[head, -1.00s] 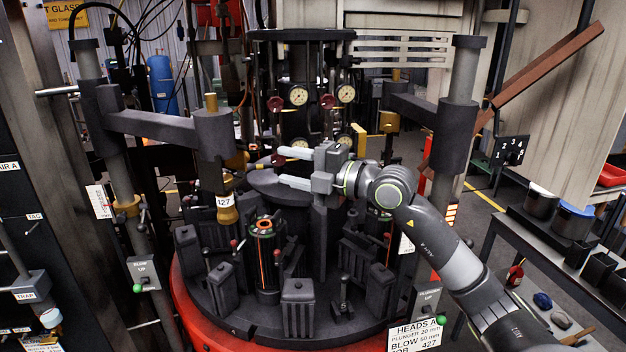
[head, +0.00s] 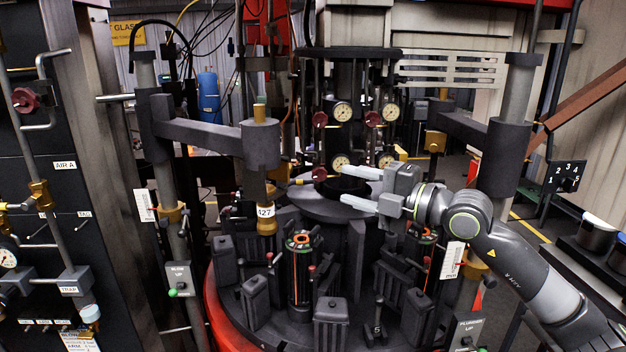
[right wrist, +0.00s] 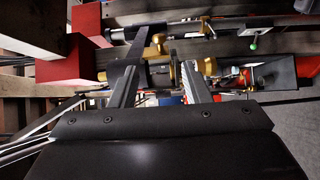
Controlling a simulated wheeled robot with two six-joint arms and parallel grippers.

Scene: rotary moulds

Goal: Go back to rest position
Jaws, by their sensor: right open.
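My right gripper (head: 350,188) reaches in from the right in the head view, above the round mould table (head: 237,322). Its two pale fingers point left and stand apart, with nothing between them. In the right wrist view the two fingers (right wrist: 158,85) are also apart. Brass and dark machine parts show beyond them, and I cannot tell how far off these are. A dark cylindrical mould with an orange mark (head: 300,275) stands upright on the table, below and left of the fingers. My left gripper is in no frame.
A left post with a dark arm (head: 205,130) and a right post (head: 507,140) flank the table. A central column with gauges (head: 342,111) stands behind the fingers. A pipe panel (head: 60,220) is at far left. A side bench with pots (head: 590,240) is at right.

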